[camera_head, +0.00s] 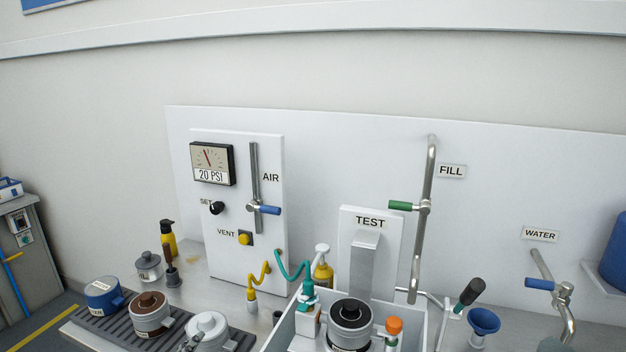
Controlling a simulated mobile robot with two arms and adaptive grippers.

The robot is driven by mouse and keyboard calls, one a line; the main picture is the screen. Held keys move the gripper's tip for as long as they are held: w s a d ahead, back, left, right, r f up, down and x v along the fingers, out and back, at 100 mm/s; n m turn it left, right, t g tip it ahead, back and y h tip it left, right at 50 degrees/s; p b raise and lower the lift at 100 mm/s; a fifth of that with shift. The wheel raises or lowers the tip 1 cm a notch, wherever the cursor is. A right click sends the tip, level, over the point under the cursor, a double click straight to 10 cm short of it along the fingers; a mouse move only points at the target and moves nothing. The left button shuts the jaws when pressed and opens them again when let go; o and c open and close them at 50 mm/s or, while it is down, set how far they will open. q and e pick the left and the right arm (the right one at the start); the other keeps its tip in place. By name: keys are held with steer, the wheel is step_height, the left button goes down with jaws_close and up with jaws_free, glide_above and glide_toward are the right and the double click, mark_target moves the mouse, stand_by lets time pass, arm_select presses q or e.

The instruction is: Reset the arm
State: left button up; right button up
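Neither of my arms nor either gripper shows in the head view. A white air panel (273,150) carries a gauge (209,160) labelled 20 PSI, a SET knob (216,208), a yellow VENT button (245,238) and a blue-handled AIR valve (263,209). A TEST stand (388,221) stands to its right, with a black-topped pot (350,314) in front of it in a white bin (285,332). A green-handled FILL valve (401,206) sits on a vertical pipe.
A blue funnel (484,322) and a WATER tap (541,284) are at the right.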

arm_select(q)
steer(key=s+d+f+n+g, duration=0.1)
steer(key=s+f+n+g, duration=0.3)
steer(key=s, duration=0.6)
steer(key=s+d+f+n+g, duration=0.1)
steer(key=s+f+n+g, duration=0.15)
steer(key=s+f, duration=0.45)
steer(key=s+f+n+g, duration=0.25)
steer(key=s+g, duration=0.25)
steer(key=s, duration=0.7)
step_height(320, 180, down, 28)
steer(key=s+g, duration=0.1)
steer(key=s, duration=0.2)
steer(key=s+a+f+g, duration=0.1)
steer(key=s+a+f, duration=0.1)
steer(key=s+f, duration=1.3)
steer(key=shift+s+a+m, duration=0.3)
steer(key=shift+s, duration=0.15)
